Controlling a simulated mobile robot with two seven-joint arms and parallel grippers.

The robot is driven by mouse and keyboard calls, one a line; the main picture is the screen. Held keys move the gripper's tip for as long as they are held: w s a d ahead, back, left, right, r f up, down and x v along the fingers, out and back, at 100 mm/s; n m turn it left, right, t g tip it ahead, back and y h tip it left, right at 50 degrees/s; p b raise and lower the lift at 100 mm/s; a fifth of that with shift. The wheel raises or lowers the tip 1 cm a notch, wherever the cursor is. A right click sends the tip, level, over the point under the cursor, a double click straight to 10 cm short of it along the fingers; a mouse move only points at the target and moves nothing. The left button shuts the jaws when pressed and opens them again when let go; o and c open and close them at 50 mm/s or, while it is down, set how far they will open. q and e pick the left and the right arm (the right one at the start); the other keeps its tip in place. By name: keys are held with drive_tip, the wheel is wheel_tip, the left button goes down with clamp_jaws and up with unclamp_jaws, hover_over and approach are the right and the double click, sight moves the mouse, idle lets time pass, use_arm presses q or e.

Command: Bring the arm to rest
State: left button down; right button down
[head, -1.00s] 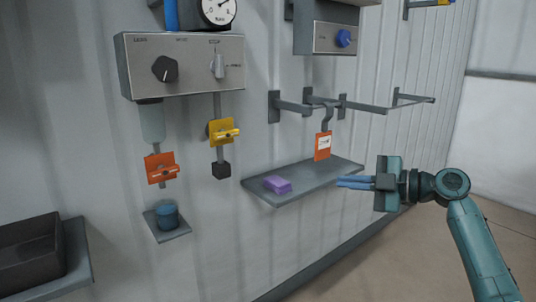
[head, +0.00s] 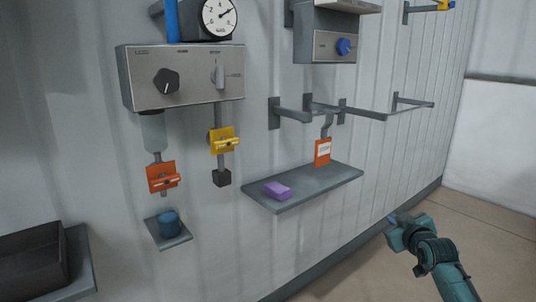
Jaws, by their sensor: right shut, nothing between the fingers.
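My right gripper (head: 391,221) is at the lower right of the head view, in front of the wall's foot and the floor. It is shut and holds nothing. It is apart from the shelf, below and to the right of it. The fingers are seen nearly end-on and partly hidden by the gripper body. My left gripper is not in view.
A grey shelf (head: 325,184) on the wall carries a purple block (head: 277,190). An orange tag (head: 322,152) hangs from a hook above it. A control panel (head: 195,77), a blue cup (head: 168,223) and a dark bin (head: 30,262) are at left. Open floor lies right.

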drive_tip(key=s+a+f+g+y, duration=0.1)
drive_tip(key=s+a+f, duration=0.5)
drive_tip(key=s+f, duration=0.3)
drive_tip(key=s+a+f+g+y, duration=0.1)
drive_tip(key=s+a+f, duration=0.4)
drive_tip(key=s+f, duration=0.45)
drive_tip(key=s+a+f+m+g, duration=0.1)
drive_tip(key=s+a, duration=0.3)
drive_tip(key=s, duration=0.6)
drive_tip(key=s+a+f+g+y, duration=0.1)
drive_tip(key=s+a+f, duration=0.2)
drive_tip(key=s, duration=0.7)
drive_tip(key=shift+s+a+f+m+g+y, duration=0.15)
drive_tip(key=shift+s+a+m+g+y, duration=0.2)
drive_tip(key=shift+a, duration=0.35)
